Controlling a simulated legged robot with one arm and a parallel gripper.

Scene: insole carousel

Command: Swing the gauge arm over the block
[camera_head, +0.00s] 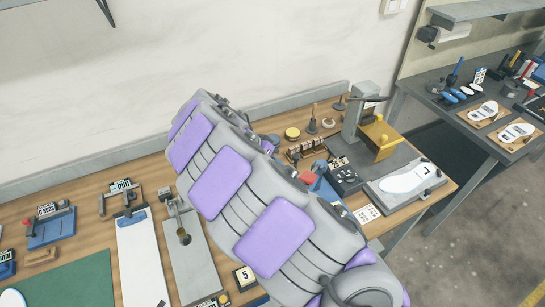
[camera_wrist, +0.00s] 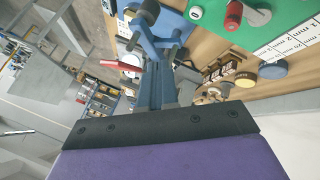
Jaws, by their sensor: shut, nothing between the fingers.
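I cannot tell for sure whether these are the task's gauge arm and block. A blue device with a red part (camera_head: 308,178) is partly hidden behind my arm. My gripper (camera_wrist: 154,65) shows in the wrist view as shut, narrow blue-grey fingers with nothing held. A blue fixture (camera_wrist: 172,22) lies just beyond the fingertips; contact cannot be told. The head view hides my gripper behind my arm.
My arm crosses the middle of the wooden bench (camera_head: 95,185). A yellow disc (camera_head: 292,132) and a small rack (camera_head: 305,148) stand behind it. A white insole (camera_head: 404,180) lies on a grey plate at right. A second table (camera_head: 440,100) stands farther right.

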